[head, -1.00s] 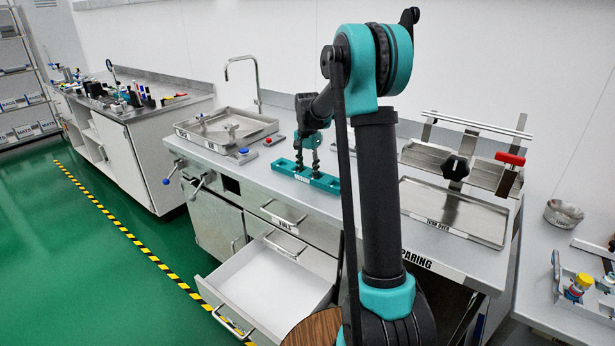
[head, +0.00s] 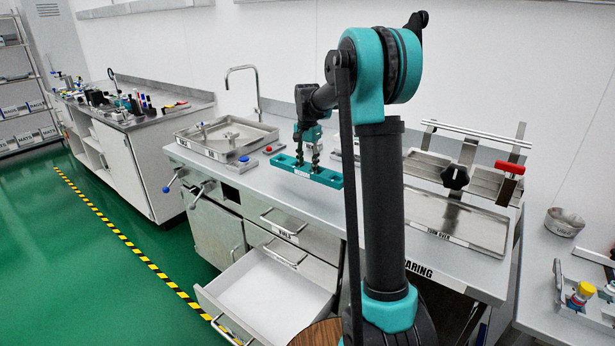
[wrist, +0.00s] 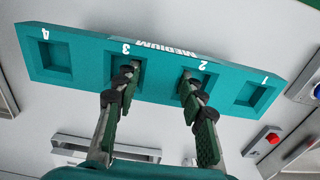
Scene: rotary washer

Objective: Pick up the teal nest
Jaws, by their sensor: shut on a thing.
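The teal nest (head: 288,163) is a long bar with several square pockets, numbered 1 to 4 and marked MEDIUM. In the wrist view the nest (wrist: 88,68) runs across the picture, slightly tilted. My gripper (head: 307,164) points down onto its middle. In the wrist view my gripper (wrist: 160,75) has one fingertip in pocket 2 and the other in pocket 3, gripping the wall between them. Pockets 1 and 4 look empty. The nest appears a little above the worktop (head: 240,184).
A steel sink tray (head: 187,140) with a tap stands to the left. A blue button (head: 244,158) and a red button (head: 268,149) lie beside it. A steel TURN OVER tray (head: 470,222) is to the right. A drawer (head: 265,290) stands open in front.

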